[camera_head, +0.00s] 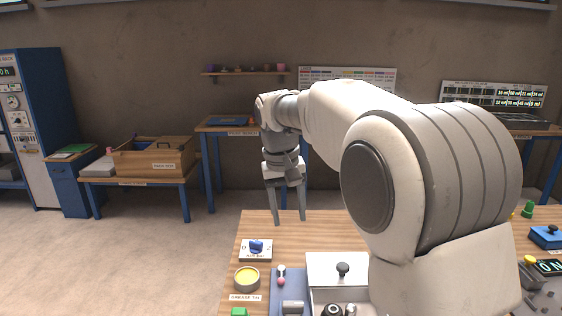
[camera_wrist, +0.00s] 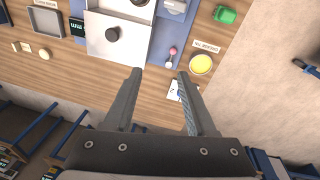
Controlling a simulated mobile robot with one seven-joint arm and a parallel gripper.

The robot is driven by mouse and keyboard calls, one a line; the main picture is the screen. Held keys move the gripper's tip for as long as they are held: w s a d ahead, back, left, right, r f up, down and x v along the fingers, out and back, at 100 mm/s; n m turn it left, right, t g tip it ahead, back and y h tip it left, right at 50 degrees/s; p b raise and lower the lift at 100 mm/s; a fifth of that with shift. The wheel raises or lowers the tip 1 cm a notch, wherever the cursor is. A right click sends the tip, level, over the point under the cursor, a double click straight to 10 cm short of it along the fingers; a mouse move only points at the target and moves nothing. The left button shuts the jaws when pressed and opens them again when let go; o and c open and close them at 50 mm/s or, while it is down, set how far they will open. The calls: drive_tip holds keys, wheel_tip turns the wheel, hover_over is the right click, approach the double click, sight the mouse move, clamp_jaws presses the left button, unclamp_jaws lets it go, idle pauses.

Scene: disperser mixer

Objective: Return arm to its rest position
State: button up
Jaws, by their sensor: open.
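My gripper (camera_head: 289,220) hangs pointing down above the far left part of the wooden table (camera_head: 300,222) in the head view. Its two fingers are apart with nothing between them. In the wrist view my gripper (camera_wrist: 160,72) is also open and empty, with the table top below. My white arm reaches across the head view from the right and hides much of the table's middle.
On the table are a yellow tin (camera_head: 247,278), a blue knob on a plate (camera_head: 256,247), a pink-ended spoon-like tool (camera_head: 281,276) and a white box with a black knob (camera_head: 342,269). A blue device (camera_head: 546,237) sits at right. Open floor (camera_head: 130,260) lies left.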

drive_tip(key=s+d+r+t, duration=0.1)
drive_tip(key=s+d+r, duration=0.4)
drive_tip(key=s, duration=0.2)
drive_tip(key=s+d+f+m+t+p, duration=0.1)
drive_tip(key=s+d, duration=0.3)
drive_tip(key=s, duration=0.6)
drive_tip(key=s+d+f+t+y+p, duration=0.1)
drive_tip(key=s+d, duration=0.3)
drive_tip(key=s, duration=0.6)
drive_tip(key=shift+f+m+t+p, duration=0.35)
drive_tip(key=shift+m+t+p, duration=0.05)
drive_tip(key=shift+t+p, duration=0.3)
